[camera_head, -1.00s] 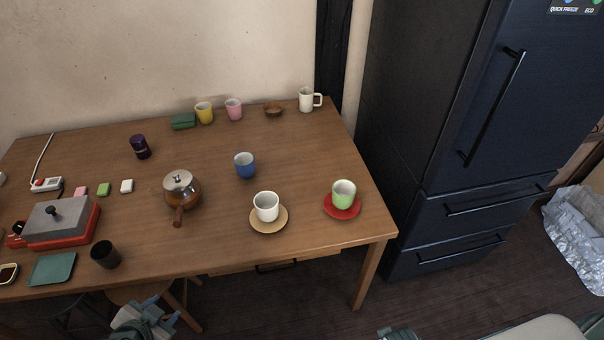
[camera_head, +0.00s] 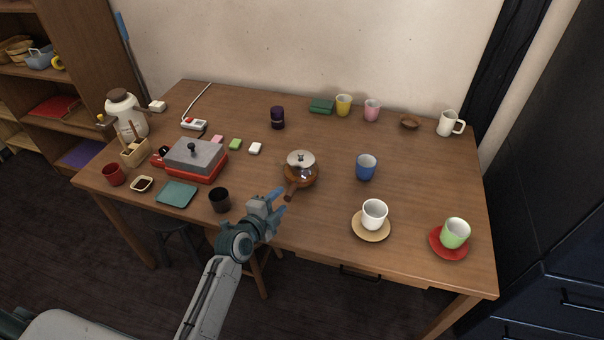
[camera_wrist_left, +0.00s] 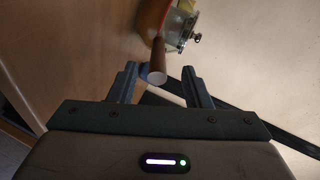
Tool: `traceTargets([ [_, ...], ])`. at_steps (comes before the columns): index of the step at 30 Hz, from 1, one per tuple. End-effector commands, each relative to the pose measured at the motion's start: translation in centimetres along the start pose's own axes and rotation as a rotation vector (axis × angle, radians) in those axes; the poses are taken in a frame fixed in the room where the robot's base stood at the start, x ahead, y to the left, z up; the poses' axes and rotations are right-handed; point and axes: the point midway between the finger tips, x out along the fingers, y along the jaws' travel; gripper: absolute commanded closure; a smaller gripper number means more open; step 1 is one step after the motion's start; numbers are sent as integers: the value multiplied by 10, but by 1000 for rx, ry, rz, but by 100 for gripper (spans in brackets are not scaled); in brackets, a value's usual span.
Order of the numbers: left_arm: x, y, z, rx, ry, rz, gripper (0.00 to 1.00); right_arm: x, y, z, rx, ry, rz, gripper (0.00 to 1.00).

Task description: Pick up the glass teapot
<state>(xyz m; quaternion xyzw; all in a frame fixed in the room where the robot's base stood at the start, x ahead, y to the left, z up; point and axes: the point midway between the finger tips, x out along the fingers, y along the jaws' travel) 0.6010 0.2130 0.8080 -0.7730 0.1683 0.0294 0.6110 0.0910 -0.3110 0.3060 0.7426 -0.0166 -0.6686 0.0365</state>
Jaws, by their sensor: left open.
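The glass teapot (camera_head: 300,172) stands upright on the wooden table. It has a silver lid with a dark knob, an amber-brown body and a brown wooden handle pointing toward the table's front edge. My left gripper (camera_head: 277,205) is open just in front of the handle. In the left wrist view, the handle (camera_wrist_left: 157,62) points down toward the space between the open fingers (camera_wrist_left: 163,88), and part of the teapot (camera_wrist_left: 172,22) shows at the top. I cannot tell from the views whether a finger touches the handle. My right gripper is not in view.
A black cup (camera_head: 219,201) stands left of my left gripper. A blue cup (camera_head: 366,168) and a white cup on a tan saucer (camera_head: 371,232) stand right of the teapot. A red grill pot (camera_head: 203,171) sits further left. Bare table (camera_head: 325,220) lies between teapot and white cup.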

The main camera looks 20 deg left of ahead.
Motion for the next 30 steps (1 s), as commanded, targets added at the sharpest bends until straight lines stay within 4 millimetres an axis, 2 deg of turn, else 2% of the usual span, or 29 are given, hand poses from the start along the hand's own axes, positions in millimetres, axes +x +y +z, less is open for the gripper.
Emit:
traceTargets([
  [8, 22, -2, -4, -4, 1, 1, 56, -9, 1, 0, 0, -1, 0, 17],
  [12, 42, -1, -8, -4, 1, 2, 56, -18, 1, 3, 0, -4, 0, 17],
  [16, 57, 1, -8, -2, 1, 2, 56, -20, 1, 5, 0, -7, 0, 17],
  [26, 64, 3, -7, 0, 0, 2, 56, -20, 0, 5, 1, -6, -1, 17],
  [30, 64, 3, -7, 0, 0, 2, 81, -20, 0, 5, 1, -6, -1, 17],
])
